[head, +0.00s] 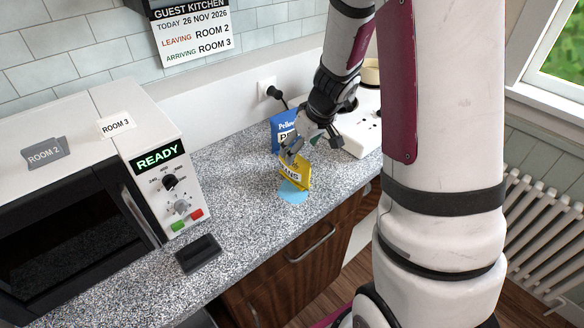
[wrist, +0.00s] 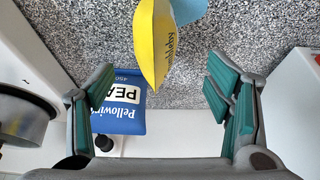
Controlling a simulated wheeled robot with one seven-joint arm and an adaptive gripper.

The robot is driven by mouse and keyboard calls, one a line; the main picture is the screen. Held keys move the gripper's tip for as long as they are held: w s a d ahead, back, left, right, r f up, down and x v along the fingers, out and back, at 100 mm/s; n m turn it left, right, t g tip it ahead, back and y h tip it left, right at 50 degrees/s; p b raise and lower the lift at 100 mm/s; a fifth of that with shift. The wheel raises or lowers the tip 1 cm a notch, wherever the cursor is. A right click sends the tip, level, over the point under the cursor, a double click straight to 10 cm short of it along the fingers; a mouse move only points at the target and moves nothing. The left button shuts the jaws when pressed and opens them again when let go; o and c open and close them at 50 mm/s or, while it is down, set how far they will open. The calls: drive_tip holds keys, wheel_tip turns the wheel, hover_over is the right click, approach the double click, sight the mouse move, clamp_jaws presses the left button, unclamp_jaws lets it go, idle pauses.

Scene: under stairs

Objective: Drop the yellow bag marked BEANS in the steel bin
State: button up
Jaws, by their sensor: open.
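The yellow bag (head: 296,174) stands on the speckled counter, partly on a light blue patch; the letters "ANS" show on it. It also shows in the wrist view (wrist: 157,42), at the top between the fingers and apart from both. My gripper (head: 308,146) is open and empty, just above and behind the bag; both spread fingers show in the wrist view (wrist: 160,72). A blue bag (head: 283,128) marked "Pellow" and "PE" stands behind the yellow one, near the wall. No steel bin is in view.
A microwave (head: 170,190) reading READY fills the left of the counter, with room cards on top. A small black tray (head: 198,253) lies in front of it. A white appliance (head: 360,135) with a pot stands right of the bags.

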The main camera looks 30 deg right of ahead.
sight(297, 158)
drive_tip(key=x, duration=0.4)
drive_tip(key=shift+f, duration=0.1)
drive_tip(key=shift+d+x, duration=0.15)
drive_tip(key=shift+x, duration=1.15)
drive_tip(key=shift+d+x, duration=0.15)
drive_tip(key=shift+x, duration=1.15)
drive_tip(key=shift+f+b, duration=0.3)
drive_tip(key=shift+b, duration=0.1)
drive_tip(key=shift+c, duration=0.2)
clamp_jaws()
drive_tip(key=shift+r, duration=0.2)
